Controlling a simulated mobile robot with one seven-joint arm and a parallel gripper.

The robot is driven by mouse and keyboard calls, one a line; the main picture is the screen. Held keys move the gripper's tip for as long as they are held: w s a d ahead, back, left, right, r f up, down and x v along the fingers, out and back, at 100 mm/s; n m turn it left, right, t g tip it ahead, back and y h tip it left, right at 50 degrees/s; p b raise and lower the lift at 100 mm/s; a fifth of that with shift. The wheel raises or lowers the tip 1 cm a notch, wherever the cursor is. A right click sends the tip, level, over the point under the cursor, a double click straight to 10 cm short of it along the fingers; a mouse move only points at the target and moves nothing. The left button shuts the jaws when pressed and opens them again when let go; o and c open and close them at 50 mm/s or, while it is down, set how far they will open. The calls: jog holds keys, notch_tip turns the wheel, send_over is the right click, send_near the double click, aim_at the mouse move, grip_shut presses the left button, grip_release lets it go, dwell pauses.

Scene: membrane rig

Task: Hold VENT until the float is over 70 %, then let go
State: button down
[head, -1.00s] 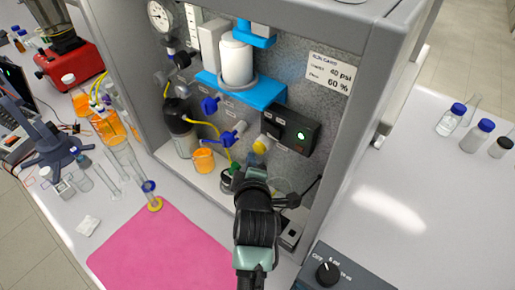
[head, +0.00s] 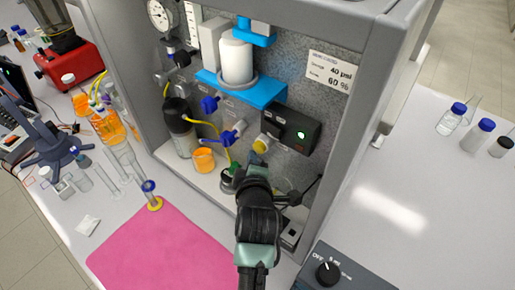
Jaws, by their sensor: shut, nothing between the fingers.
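The rig's back panel carries a black box (head: 290,130) with a lit green light and a yellow round part (head: 261,145) at its lower left. Two blue valve handles (head: 209,104) (head: 232,134) sit left of it. I cannot read which control is marked VENT. A pale upright scale tube (head: 193,25) stands beside a round gauge (head: 159,15); whether it holds the float, and its level, I cannot tell. My gripper (head: 257,162) is shut and empty, just below the yellow part. My arm hides what is behind it; contact is unclear.
A label (head: 331,72) reads 40 psi and 60 %. A white cylinder (head: 236,60) sits in a blue bracket. A dark bottle (head: 180,127) and an orange beaker (head: 204,159) stand at left inside the rig.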

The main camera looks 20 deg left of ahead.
jog(key=shift+w+d+b, duration=0.3)
jog(key=shift+w+b, duration=0.05)
jog(key=shift+w, duration=0.35)
dwell(2.1)
jog(key=shift+s, duration=0.1)
jog(key=shift+s+a+p, duration=0.35)
jog(key=shift+s+p, duration=0.05)
jog(key=shift+s, duration=0.4)
jog(key=s, duration=0.1)
jog(key=s+a+p, duration=0.1)
jog(key=s, duration=0.1)
jog(key=s+p, duration=0.1)
jog(key=shift+s+a, duration=0.35)
jog(key=shift+a, duration=0.05)
dwell(0.3)
